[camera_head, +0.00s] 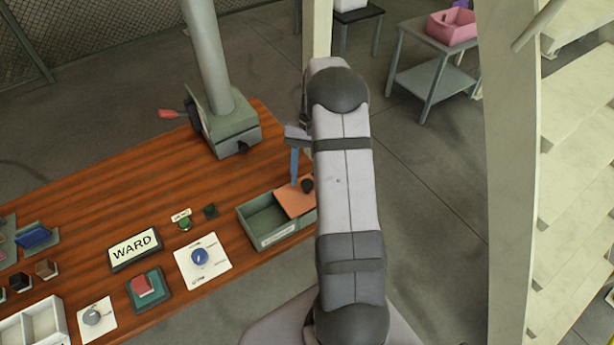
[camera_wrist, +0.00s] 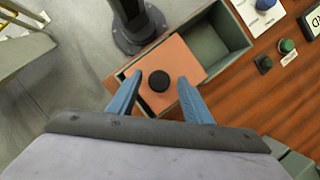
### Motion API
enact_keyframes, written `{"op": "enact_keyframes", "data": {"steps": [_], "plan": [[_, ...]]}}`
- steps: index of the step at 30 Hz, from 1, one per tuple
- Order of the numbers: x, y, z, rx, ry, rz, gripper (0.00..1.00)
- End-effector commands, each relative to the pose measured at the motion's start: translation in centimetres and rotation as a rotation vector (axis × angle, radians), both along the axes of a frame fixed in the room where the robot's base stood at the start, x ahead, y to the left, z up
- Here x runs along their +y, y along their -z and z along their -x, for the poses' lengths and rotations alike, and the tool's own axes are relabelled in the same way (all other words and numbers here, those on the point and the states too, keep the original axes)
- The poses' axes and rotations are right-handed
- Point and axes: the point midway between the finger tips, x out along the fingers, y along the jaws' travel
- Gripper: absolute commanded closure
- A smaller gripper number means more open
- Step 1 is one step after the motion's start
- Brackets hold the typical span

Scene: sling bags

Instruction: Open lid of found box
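The box (camera_head: 278,236) is a grey-green open tray near the right end of the wooden table. Its orange lid (camera_head: 292,203) lies askew over one end, with the other end uncovered and empty. In the wrist view, the lid (camera_wrist: 187,62) has a round black knob (camera_wrist: 159,82), and the open part of the box (camera_wrist: 208,40) shows beyond it. My gripper (camera_wrist: 160,78) is open, its blue fingers on either side of the knob with gaps between. In the head view, one blue finger (camera_head: 295,165) shows above the lid; my arm hides the rest.
A grey post on a base (camera_head: 235,140) stands behind the box. A WARD sign (camera_head: 135,249), a blue knob on a white card (camera_head: 199,257) and a green button (camera_head: 185,223) lie to the left. Bare wood lies between post and sign.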

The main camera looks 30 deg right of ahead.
Motion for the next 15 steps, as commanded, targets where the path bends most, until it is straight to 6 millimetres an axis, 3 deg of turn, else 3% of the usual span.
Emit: {"op": "enact_keyframes", "data": {"steps": [7,15], "plan": [[-0.3,-0.7,-0.3,-0.001,0.0,0.001,0.54],[-1.3,-4.0,-1.3,-0.003,0.0,0.002,0.54]]}}
